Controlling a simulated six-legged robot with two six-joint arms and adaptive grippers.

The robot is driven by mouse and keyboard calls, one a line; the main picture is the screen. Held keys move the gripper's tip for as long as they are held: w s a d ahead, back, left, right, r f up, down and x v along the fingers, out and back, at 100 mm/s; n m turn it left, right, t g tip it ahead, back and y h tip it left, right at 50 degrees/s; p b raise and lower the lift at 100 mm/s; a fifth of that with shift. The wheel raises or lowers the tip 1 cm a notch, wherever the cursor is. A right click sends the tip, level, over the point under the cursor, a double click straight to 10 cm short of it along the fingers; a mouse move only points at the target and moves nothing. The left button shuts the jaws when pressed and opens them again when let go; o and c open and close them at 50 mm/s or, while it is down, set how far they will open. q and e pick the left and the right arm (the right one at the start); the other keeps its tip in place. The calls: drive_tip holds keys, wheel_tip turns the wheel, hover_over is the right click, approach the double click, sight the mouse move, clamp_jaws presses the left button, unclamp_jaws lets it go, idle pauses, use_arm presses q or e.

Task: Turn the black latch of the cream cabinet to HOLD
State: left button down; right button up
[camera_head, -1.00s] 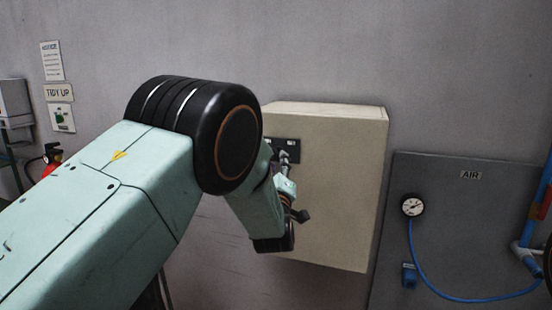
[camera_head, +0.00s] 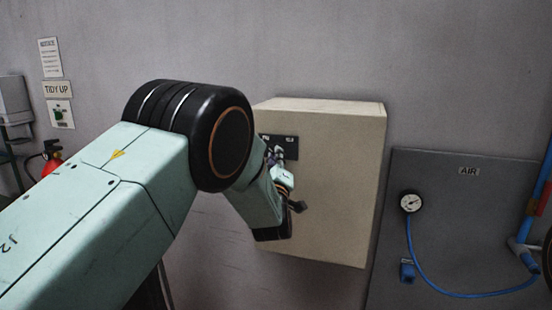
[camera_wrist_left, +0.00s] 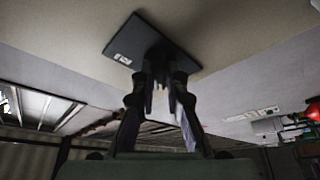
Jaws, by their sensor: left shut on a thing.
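The cream cabinet (camera_head: 335,190) hangs on the grey wall, right of my left arm. A black latch plate (camera_head: 292,140) sits on its front near the top left; the plate also shows in the left wrist view (camera_wrist_left: 138,36), with small pale marks too small to read. My left gripper (camera_head: 277,158) is at the plate, its fingers pointing at it. In the left wrist view the two fingers (camera_wrist_left: 161,75) are shut on the black latch, which they mostly hide. The latch's angle cannot be told. My right gripper is not in view.
A grey AIR panel (camera_head: 450,200) with a gauge (camera_head: 411,202) and blue hose stands right of the cabinet. A red extinguisher (camera_head: 52,160) and wall signs (camera_head: 58,90) are at the far left. The wall below the cabinet is clear.

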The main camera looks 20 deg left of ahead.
use_arm(q)
drive_tip(key=shift+f, duration=0.1)
drive_tip(key=shift+a+m+h+b, duration=0.25)
drive_tip(key=shift+m+h+b, duration=1.8)
drive_tip(key=shift+m, duration=2.15)
drive_tip(key=shift+a+m+h+b, duration=0.2)
drive_tip(key=shift+m+h+b, duration=1.85)
drive_tip(key=shift+m, duration=2.15)
drive_tip(key=shift+a+m+h+b, duration=0.25)
drive_tip(key=shift+m+h+b, duration=1.75)
drive_tip(key=shift+m, duration=2.5)
drive_tip(key=c, duration=1.4)
unclamp_jaws()
drive_tip(key=shift+g, duration=0.3)
